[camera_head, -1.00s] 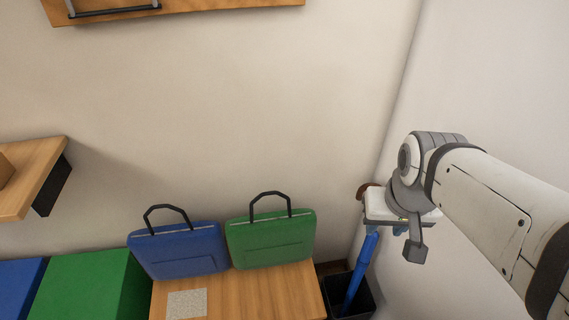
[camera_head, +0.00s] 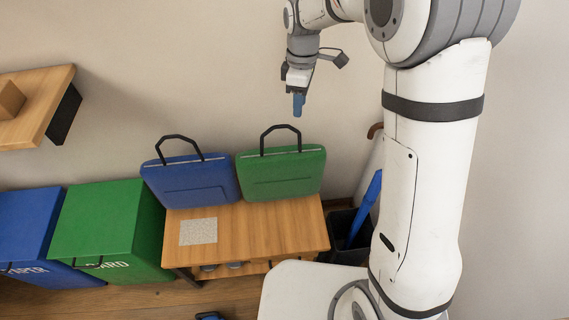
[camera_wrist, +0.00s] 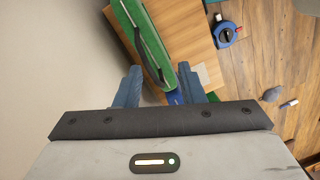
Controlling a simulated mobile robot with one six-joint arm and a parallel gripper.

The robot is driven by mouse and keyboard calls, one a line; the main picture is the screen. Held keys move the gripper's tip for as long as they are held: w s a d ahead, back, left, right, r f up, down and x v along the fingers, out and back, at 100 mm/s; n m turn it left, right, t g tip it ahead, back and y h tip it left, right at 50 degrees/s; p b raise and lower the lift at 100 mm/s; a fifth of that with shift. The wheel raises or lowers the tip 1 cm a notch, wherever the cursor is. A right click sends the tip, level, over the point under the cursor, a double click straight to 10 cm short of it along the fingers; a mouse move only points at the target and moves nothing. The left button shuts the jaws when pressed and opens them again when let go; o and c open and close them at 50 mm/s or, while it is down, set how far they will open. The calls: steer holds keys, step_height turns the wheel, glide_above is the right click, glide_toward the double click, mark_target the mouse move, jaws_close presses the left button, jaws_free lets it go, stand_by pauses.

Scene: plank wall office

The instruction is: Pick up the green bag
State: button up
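The green bag (camera_head: 282,174) stands upright on a wooden bench (camera_head: 262,222), leaning near the wall, with its black handle (camera_head: 279,130) raised. The blue bag (camera_head: 190,183) stands just left of it. My gripper (camera_head: 298,104) points down above and slightly right of the green bag's handle, apart from it. In the wrist view, my gripper (camera_wrist: 160,78) has its two blue fingers spread with a clear gap.
A grey mat (camera_head: 198,231) lies on the bench. Green (camera_head: 104,222) and blue (camera_head: 25,225) bins stand to the left. A dark bin (camera_head: 346,246) with a blue umbrella (camera_head: 366,205) is right of the bench. A wooden shelf (camera_head: 38,100) juts out at upper left.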

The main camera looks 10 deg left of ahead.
steer(key=a+f+n, duration=0.2)
steer(key=a+f, duration=0.1)
steer(key=f, duration=0.3)
steer(key=a+f+n, duration=0.2)
steer(key=a+f, duration=0.1)
steer(key=f, duration=0.4)
steer(key=shift+w+a+f+g+p, duration=0.15)
steer(key=shift+a+f+g+p, duration=0.15)
steer(key=shift+a+g, duration=0.1)
steer(key=shift+c, duration=0.2)
jaws_close()
steer(key=shift+r, duration=0.1)
stand_by(0.5)
